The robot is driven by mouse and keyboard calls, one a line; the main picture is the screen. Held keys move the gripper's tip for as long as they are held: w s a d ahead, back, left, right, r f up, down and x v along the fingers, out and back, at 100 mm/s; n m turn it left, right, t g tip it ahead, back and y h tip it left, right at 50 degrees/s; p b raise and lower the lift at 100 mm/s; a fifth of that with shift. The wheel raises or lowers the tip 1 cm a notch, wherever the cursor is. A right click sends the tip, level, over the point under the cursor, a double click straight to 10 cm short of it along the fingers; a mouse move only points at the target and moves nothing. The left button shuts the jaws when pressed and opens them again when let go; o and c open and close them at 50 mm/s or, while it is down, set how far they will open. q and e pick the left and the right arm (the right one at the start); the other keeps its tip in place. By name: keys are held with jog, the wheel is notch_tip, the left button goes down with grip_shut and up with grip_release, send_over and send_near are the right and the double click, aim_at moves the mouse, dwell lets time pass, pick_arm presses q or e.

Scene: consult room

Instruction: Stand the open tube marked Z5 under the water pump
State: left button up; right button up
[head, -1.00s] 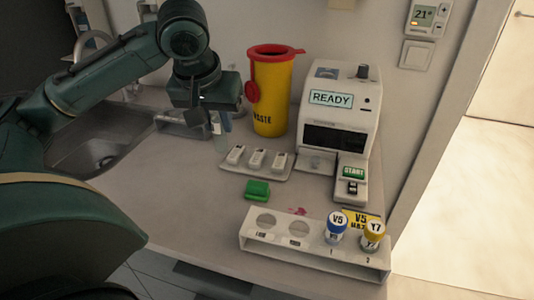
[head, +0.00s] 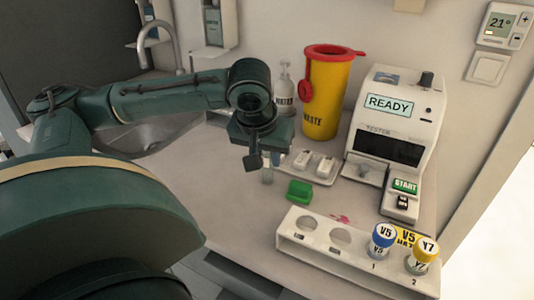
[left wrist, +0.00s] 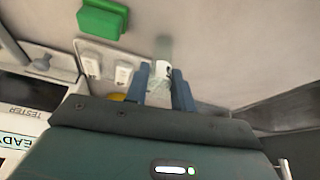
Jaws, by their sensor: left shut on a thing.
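My left gripper (head: 256,158) is above the counter, pointing down, shut on a clear tube (head: 267,175). In the left wrist view the tube (left wrist: 163,70) shows between the two blue fingers (left wrist: 162,90); its mark cannot be read. A white pump bottle (head: 284,92) stands behind the gripper, left of the yellow waste bin; its label is too small to read and its foot is hidden. My right gripper is not in view.
A white rack (head: 302,246) holds tubes capped blue, V5 (head: 382,238), and yellow, Y7 (head: 424,252); two places are empty. A green block (head: 299,192), white cassettes (head: 312,165), the waste bin (head: 327,92) and a tester (head: 392,115) stand nearby. The sink (head: 150,135) is left.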

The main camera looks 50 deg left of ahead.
pick_arm(q)
jog(key=o, duration=0.5)
jog(key=shift+f, duration=0.1)
jog(key=o, duration=0.4)
jog(key=shift+o, duration=0.2)
